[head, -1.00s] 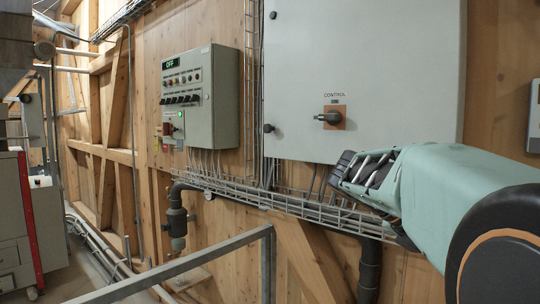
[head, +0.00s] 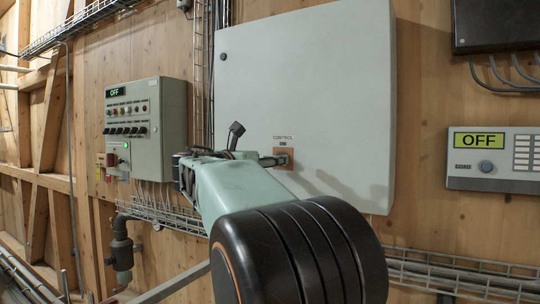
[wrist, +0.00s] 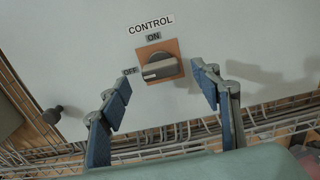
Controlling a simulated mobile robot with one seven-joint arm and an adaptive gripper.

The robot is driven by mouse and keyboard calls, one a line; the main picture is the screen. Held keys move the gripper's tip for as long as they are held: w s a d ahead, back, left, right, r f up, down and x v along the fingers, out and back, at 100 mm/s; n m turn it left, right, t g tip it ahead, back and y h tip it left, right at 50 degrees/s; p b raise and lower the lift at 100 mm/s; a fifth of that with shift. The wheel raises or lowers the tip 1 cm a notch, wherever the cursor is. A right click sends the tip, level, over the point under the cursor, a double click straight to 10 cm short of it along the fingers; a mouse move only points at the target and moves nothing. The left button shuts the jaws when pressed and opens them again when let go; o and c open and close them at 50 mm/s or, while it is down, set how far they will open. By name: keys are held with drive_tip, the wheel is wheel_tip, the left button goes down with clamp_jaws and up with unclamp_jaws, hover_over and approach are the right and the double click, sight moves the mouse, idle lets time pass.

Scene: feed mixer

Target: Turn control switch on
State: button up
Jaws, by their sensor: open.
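The control switch (wrist: 158,67) is a dark grey rotary knob on an orange square plate, on a large pale cabinet (head: 320,90). In the wrist view its bar points left, slightly down, towards the OFF label (wrist: 130,71). The ON label (wrist: 153,37) is above it, under the word CONTROL. My gripper (wrist: 160,75) is open, with one blue-padded finger at each lower side of the knob; contact cannot be told. In the head view my gripper (head: 254,146) is at the cabinet front, and it partly hides the switch plate (head: 284,153).
A control box (head: 160,115) with buttons and an OFF display hangs to the left. A load panel (head: 495,160) reading OFF is on the right. Wire cable trays (head: 460,268) run below the cabinet, and a black knob (wrist: 52,115) sticks out at its left edge.

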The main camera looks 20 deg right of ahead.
drive_tip(key=p+x, duration=0.1)
drive_tip(key=x, duration=0.5)
drive_tip(key=shift+c, duration=0.4)
drive_tip(key=c, duration=1.1)
